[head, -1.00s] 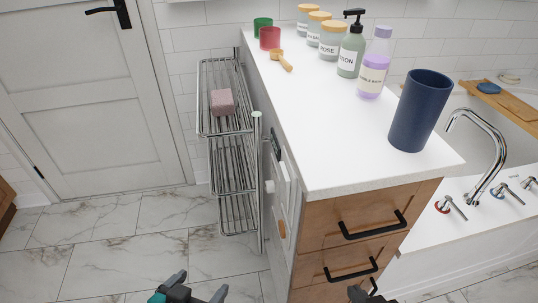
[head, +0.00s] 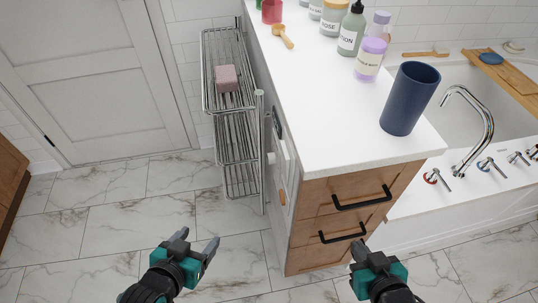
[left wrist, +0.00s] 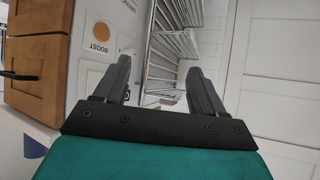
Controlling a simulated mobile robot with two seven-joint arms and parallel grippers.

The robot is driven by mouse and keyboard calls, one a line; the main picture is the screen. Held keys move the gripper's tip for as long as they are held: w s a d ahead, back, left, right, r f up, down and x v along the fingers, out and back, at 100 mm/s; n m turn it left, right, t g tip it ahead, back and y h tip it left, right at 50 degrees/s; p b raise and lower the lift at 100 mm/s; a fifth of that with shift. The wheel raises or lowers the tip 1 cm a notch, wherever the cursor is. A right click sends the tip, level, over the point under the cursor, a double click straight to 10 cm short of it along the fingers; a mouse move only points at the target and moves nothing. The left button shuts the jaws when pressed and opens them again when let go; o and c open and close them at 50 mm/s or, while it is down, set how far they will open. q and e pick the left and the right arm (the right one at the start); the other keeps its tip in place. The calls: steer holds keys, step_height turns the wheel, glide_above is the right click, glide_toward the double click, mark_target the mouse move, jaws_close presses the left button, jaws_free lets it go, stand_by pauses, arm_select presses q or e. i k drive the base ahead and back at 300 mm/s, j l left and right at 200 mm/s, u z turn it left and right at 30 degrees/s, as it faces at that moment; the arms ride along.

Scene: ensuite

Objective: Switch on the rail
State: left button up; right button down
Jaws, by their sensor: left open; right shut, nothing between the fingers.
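The rail is a chrome rack with several barred shelves (head: 238,145) beside the cabinet's left side, and it shows in the left wrist view (left wrist: 172,45). On that cabinet side, a white panel (head: 283,160) carries a dark display, a white knob (head: 271,158) and an orange piece (head: 282,196). The left wrist view shows an orange disc (left wrist: 98,33) with the label BOOST. My left gripper (head: 197,243) is open and empty, low in front of the rail and left of the cabinet, apart from the panel. My right gripper (head: 358,247) is shut and empty before the cabinet's drawers.
The wooden drawers (head: 345,205) have black handles. A dark blue cup (head: 409,98), bottles and jars stand on the white counter (head: 330,110). A pink block (head: 227,78) lies on the rail's top shelf. The marble floor (head: 100,220) at left is clear.

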mark_target(285, 159)
steer(key=j+z, duration=0.2)
steer(key=j, duration=0.5)
steer(key=j+z, duration=0.15)
steer(key=j, duration=0.55)
steer(key=j+z, duration=0.2)
steer(key=j, duration=0.45)
steer(key=j+z, duration=0.15)
steer(key=j, duration=0.55)
steer(key=k+j+z, duration=0.2)
steer(key=j, duration=0.45)
